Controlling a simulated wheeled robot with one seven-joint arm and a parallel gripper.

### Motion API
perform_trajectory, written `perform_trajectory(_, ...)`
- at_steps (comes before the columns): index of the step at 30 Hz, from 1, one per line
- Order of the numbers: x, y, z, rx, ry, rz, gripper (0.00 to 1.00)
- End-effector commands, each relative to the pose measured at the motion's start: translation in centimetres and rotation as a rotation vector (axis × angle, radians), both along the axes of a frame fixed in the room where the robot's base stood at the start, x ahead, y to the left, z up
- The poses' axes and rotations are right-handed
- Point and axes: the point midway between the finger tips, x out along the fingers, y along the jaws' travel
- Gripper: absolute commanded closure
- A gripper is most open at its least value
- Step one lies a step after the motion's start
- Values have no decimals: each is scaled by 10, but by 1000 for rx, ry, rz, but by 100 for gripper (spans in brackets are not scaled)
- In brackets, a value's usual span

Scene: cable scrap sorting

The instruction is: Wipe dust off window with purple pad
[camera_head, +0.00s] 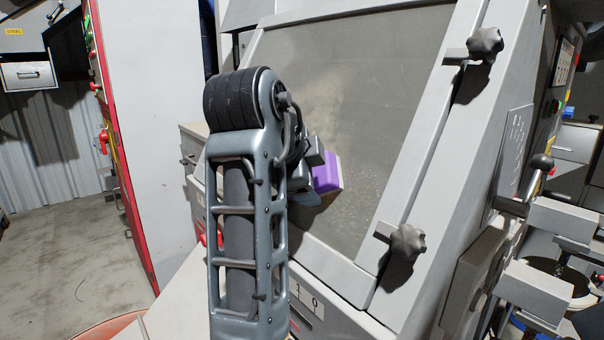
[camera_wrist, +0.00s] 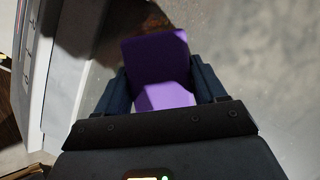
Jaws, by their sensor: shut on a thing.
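The purple pad (camera_head: 326,174) shows in the head view just right of my arm, against the lower left part of the window. In the wrist view the pad (camera_wrist: 158,68) sits between the two dark fingers of my gripper (camera_wrist: 163,88), which is shut on it. I cannot tell whether the pad touches the glass. The window (camera_head: 352,75) is a tilted grey pane in a light frame. Specks of dust show on its lower part, and the pane (camera_wrist: 262,75) looks mottled in the wrist view. My arm hides the window's lower left corner.
Two dark star knobs, an upper one (camera_head: 485,44) and a lower one (camera_head: 408,242), stick out along the window's right frame. A lever (camera_head: 540,163) stands farther right. A red-edged panel (camera_head: 113,130) stands at left, with open floor (camera_head: 60,250) beyond it.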

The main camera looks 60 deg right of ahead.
Motion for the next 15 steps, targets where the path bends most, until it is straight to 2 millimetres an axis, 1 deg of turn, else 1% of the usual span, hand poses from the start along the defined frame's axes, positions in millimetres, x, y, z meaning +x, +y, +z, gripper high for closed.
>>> perform_trajectory(1, -5, 1, 0, 0, 0, -3, 54)
perform_trajectory(6, -18, 5, 0, 0, 0, -4, 54)
perform_trajectory(10, -24, 7, 0, 0, 1, -3, 54)
perform_trajectory(15, -26, 7, 2, 0, 1, -2, 54)
